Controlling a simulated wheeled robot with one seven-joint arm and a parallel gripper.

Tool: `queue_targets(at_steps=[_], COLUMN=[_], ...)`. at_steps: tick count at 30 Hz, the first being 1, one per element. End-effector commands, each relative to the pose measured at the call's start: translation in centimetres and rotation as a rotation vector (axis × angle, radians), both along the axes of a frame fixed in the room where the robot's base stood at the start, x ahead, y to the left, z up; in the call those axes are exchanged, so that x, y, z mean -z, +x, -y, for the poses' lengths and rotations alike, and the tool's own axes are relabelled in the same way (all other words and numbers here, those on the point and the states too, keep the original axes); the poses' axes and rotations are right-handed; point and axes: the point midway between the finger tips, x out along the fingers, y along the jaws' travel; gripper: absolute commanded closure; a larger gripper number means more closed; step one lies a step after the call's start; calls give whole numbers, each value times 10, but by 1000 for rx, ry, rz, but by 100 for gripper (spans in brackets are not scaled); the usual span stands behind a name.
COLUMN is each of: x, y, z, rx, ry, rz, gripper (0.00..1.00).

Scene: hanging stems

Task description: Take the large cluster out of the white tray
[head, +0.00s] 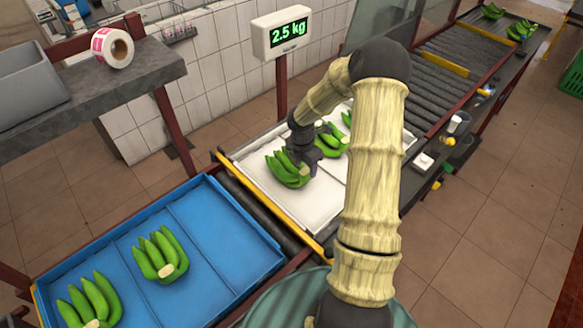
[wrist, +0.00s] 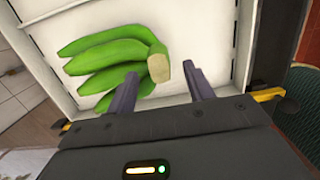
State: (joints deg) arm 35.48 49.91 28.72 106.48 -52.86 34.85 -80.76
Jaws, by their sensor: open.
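The white tray (head: 257,176) sits on the roller line in the middle of the head view. A green banana cluster (head: 287,172) lies in its near left part. It also shows in the wrist view (wrist: 105,62), with its cut pale crown (wrist: 159,68) pointing toward my gripper. My gripper (wrist: 160,88) is open, with one finger on each side of the crown end. I cannot tell whether the fingers touch it. More green bananas (head: 331,146) lie farther back in the tray, partly hidden by my arm.
A blue tray (head: 205,255) with two banana clusters (head: 160,254) stands at the near left. A scale display (head: 281,34) reading 2.5 kg stands behind the white tray. A grey shelf (head: 100,85) with a label roll is at the left. Rollers (head: 455,70) run to the back right.

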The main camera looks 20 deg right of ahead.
Motion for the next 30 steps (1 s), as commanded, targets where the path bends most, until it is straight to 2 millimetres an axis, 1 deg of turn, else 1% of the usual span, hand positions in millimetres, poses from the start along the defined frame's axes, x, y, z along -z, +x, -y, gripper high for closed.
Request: queue_targets(at_steps=[1,3,6,21,29,30], x=[7,14,19,18,18,18], y=[0,0,0,0,0,0], z=[0,1,3,4,4,4], rx=[-1,0,0,3,3,3], ry=[2,1,0,-1,-1,-1], rz=[-3,-1,-1,1,1,1], gripper=[48,48,48,48,99,100])
